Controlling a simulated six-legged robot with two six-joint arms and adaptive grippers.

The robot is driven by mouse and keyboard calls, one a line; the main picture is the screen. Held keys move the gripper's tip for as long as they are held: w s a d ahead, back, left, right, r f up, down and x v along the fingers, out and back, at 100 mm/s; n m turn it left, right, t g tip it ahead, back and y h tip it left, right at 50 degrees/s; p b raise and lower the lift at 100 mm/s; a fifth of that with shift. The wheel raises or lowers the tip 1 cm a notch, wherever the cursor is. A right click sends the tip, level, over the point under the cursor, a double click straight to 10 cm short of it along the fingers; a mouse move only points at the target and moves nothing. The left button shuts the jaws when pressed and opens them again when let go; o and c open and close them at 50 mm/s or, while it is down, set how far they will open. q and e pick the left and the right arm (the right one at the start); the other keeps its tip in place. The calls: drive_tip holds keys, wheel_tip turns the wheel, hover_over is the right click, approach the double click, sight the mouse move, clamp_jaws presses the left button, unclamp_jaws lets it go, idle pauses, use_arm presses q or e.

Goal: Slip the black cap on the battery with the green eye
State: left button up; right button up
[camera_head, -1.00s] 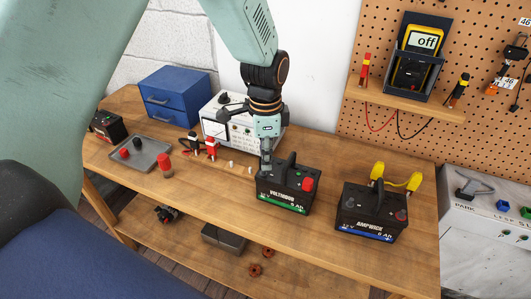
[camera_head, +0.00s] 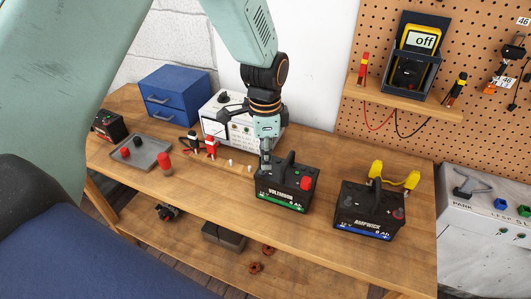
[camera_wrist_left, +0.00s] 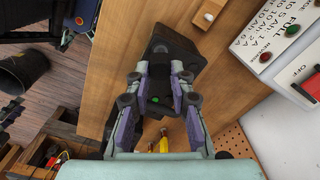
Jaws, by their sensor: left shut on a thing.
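The battery with the green stripe (camera_head: 284,201), lettered VOLTMOOR, stands upright on the bench with a black handle. A red cap (camera_head: 306,184) covers its right terminal. In the left wrist view the battery's dark top (camera_wrist_left: 172,42) lies below my fingers, and a small green eye (camera_wrist_left: 155,99) shows between them. My left gripper (camera_head: 266,163) points down at the battery's left end, over the left terminal. It is shut on a small dark thing, which fits the black cap; the fingers mostly hide it. I cannot tell whether it is seated on the terminal. My right gripper is not in view.
A blue-striped battery (camera_head: 368,212) with yellow clamps (camera_head: 396,177) stands to the right. A grey tray (camera_head: 152,163) with small caps and a red-topped piece (camera_head: 165,163) are at left. A white instrument (camera_head: 222,108) and blue drawers (camera_head: 172,92) stand behind.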

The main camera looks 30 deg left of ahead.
use_arm(q)
drive_tip(key=shift+a, duration=0.2)
drive_tip(key=shift+d+f, duration=0.1)
drive_tip(key=shift+d, duration=0.05)
idle(0.3)
drive_tip(key=shift+f, duration=1.05)
idle(0.4)
drive_tip(key=o, duration=0.8)
wheel_tip(320, 180, up, 12)
drive_tip(key=shift+r, duration=0.1)
drive_tip(key=shift+s, duration=0.1)
idle(0.4)
